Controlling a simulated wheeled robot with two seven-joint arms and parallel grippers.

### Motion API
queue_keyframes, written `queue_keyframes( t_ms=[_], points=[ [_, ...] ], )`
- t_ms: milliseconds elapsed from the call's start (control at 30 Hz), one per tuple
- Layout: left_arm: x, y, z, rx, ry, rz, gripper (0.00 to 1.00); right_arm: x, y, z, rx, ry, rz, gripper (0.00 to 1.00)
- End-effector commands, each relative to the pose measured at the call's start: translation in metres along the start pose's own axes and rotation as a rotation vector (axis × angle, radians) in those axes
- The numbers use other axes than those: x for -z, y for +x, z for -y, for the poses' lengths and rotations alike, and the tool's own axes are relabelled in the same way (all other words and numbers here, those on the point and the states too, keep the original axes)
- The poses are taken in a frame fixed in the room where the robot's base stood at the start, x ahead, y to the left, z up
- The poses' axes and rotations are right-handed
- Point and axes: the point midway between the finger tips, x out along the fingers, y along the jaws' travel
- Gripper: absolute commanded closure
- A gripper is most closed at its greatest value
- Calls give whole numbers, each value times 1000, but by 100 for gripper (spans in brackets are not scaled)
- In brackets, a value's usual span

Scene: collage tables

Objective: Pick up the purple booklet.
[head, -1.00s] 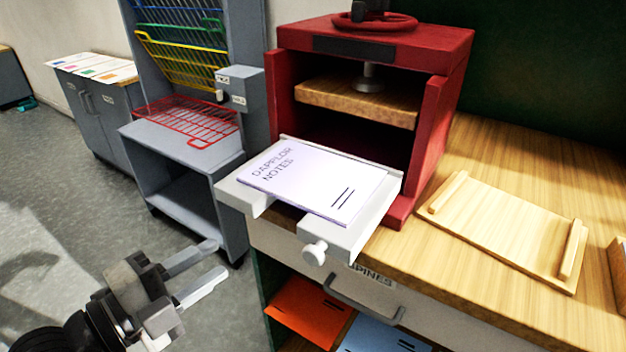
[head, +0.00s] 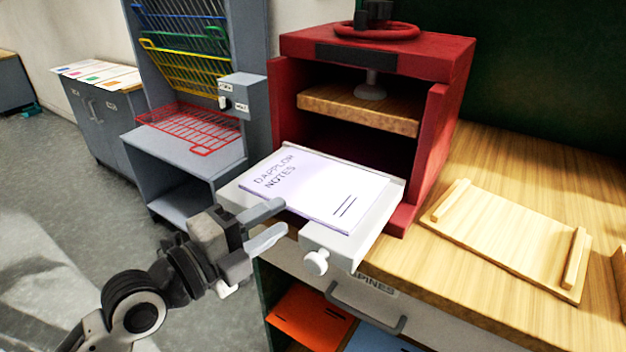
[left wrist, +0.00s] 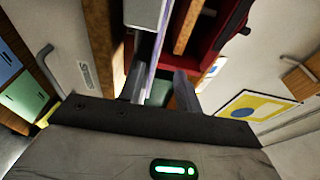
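The purple booklet (head: 325,190), a pale lavender cover marked "DAPPLOR NOTES", lies flat on the pale grey pull-out tray (head: 372,228) in front of the red press. My left gripper (head: 278,218) is at the tray's front left edge beside the booklet's near edge. Its fingers are apart, one above the other, with nothing visibly held. In the left wrist view, the gripper (left wrist: 161,88) shows open, and the booklet's thin lavender edge (left wrist: 153,52) appears ahead, roughly in line with the gap. I cannot tell whether the fingertips overlap it. My right gripper is not in view.
The red press (head: 440,130) stands behind the tray. A white knob (head: 315,262) sticks out at the tray's front. A wooden board with raised ends (head: 510,240) lies right on the bench. An orange booklet (head: 308,314) and a blue one (head: 375,339) lie on the shelf below.

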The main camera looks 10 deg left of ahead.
Motion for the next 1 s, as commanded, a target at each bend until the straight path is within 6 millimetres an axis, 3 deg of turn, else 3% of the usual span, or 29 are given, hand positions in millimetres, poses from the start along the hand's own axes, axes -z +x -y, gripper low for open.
queue_keyframes(
  t_ms=[167, 500, 767, 900, 1000],
  points=[
    [0, 12, 0, 1, -2, 0, 66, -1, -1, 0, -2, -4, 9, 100],
    [-4, 55, -6, 0, -3, 0, 66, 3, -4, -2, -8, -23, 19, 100],
    [-4, 58, -8, -2, 1, 0, 66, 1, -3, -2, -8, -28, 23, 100],
    [-4, 58, -8, -2, 1, 0, 100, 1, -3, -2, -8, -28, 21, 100],
    [-4, 58, -8, -2, 1, 0, 100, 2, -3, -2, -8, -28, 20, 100]
  ],
)
